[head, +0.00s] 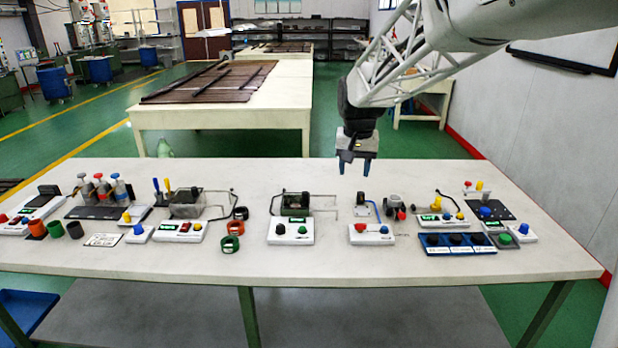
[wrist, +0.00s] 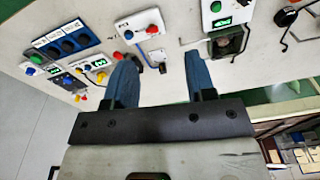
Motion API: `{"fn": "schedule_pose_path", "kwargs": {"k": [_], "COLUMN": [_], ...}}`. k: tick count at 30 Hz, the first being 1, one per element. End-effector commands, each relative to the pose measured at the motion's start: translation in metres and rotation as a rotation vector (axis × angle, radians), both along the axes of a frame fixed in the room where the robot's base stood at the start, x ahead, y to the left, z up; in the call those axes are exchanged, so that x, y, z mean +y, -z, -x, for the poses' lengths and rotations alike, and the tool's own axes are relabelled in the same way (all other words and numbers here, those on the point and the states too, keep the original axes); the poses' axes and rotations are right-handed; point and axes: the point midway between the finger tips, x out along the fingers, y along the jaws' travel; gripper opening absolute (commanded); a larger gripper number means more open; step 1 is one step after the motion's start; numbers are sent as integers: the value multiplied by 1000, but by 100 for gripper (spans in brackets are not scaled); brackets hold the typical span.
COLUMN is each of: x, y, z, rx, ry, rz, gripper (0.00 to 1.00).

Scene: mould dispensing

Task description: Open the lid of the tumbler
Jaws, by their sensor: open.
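My gripper (head: 354,173) hangs empty above the back half of the table, right of centre, with its two fingers apart and pointing down. In the wrist view the open blue fingers (wrist: 160,60) have only table and devices beyond them. No device is clearly marked as the tumbler. A small grey rounded device (head: 394,203) stands to the right of and below my gripper in the head view; it may be the tumbler. Its lid is too small to make out. A dark green box-like device (head: 295,201) stands to the left, also visible in the wrist view (wrist: 226,44).
A white control box with red and blue buttons (head: 371,234) and one with a black knob (head: 290,231) stand in front. A blue panel (head: 458,243) lies right. Devices with thin rods (head: 186,204) stand left. The table's back strip (head: 260,172) is clear.

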Motion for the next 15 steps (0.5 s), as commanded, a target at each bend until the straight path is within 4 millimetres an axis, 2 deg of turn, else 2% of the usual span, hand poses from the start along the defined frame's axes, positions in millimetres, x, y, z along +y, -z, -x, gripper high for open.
{"fn": "schedule_pose_path", "kwargs": {"k": [3, 15], "x": [10, 47], "y": [10, 49], "z": [-29, -120], "rx": [11, 44], "ry": [6, 35], "rz": [0, -1], "gripper": [50, 50]}}
